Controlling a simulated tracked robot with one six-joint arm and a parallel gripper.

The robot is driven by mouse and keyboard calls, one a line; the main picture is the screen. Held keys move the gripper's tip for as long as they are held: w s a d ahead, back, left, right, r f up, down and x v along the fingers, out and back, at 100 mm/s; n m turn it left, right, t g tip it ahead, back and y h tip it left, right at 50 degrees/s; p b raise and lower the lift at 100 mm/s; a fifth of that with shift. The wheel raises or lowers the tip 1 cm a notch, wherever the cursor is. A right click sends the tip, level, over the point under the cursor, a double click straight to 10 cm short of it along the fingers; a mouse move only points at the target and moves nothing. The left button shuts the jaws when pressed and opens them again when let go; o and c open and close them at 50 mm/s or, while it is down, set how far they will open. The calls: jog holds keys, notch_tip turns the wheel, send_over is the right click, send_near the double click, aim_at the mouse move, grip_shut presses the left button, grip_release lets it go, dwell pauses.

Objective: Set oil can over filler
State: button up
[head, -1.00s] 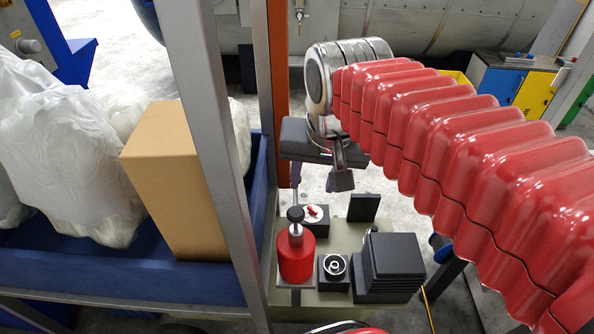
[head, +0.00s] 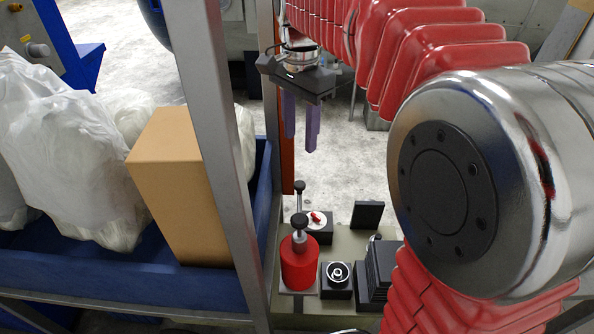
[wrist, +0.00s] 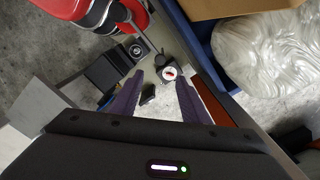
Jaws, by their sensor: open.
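The oil can (head: 299,264) is a red cylinder with a black-knobbed plunger, standing upright on the pale bench in the head view. The filler (head: 338,272), a black block with a light ring around its opening, sits just to the can's right. It also shows in the wrist view (wrist: 136,51), up and left of my fingertips. My gripper (head: 301,144) is open and empty, with purple fingers pointing down, well above the bench and behind the can. In the wrist view, the space between my fingers (wrist: 160,77) holds nothing gripped.
A round white dial with a red pointer (head: 316,218) and an upright black plate (head: 367,215) stand behind the can. Black stacked plates (head: 379,269) are right of the filler, partly hidden by my arm. A grey post (head: 213,150) and blue bin (head: 170,281) border the left.

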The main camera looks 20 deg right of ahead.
aim_at(300, 184)
jog(key=shift+f, duration=0.1)
notch_tip(300, 184, down, 14)
jog(key=shift+r, duration=0.2)
dwell(0.7)
jog(key=shift+c, duration=0.3)
grip_shut()
